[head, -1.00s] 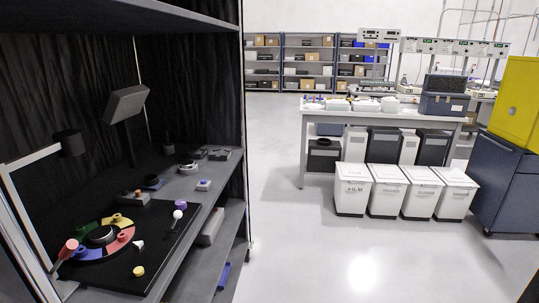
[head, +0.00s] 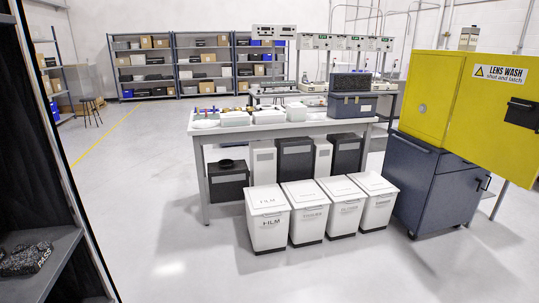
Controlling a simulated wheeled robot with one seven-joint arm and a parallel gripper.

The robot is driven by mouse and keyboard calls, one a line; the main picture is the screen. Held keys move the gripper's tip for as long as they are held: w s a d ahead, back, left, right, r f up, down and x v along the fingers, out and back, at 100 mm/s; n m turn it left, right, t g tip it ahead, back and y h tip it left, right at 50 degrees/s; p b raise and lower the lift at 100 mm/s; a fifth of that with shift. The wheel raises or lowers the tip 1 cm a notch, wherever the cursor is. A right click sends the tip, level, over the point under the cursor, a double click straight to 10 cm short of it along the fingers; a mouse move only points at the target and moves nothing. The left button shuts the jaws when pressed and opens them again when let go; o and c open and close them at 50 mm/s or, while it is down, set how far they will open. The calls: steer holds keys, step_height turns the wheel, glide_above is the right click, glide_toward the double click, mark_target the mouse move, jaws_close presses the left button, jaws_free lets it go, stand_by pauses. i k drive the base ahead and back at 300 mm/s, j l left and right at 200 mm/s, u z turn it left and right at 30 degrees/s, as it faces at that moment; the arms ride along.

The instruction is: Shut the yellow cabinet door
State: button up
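The yellow cabinet (head: 420,92) stands on a dark blue wheeled unit at the right of the head view. Its plain left face has a small round fitting. The yellow door (head: 488,118) bears a white "LENS WASH, shut and latch" label (head: 500,73) and a black handle or latch (head: 522,113) near the picture's right edge. The door reaches out past the blue unit below it and appears to stand open; its far edge is cut off by the frame. The cabinet's inside is hidden. My gripper is not in view.
Several white lidded bins (head: 267,219) stand before a white workbench (head: 205,127), left of the dark blue unit (head: 413,183). A black-curtained shelf stand (head: 40,262) is close at the left. Open floor (head: 190,255) lies between, and at the lower right.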

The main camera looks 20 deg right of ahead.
mark_target(502, 139)
steer(key=i+z, duration=0.15)
steer(key=i, duration=0.65)
steer(key=i+j+z, duration=0.1)
steer(key=i, duration=0.65)
steer(key=i+z, duration=0.25)
steer(key=z, duration=0.2)
steer(key=i+z, duration=0.3)
steer(key=z, duration=0.15)
steer(key=i+j+z, duration=0.1)
steer(key=i+z, duration=0.15)
steer(key=z, duration=0.2)
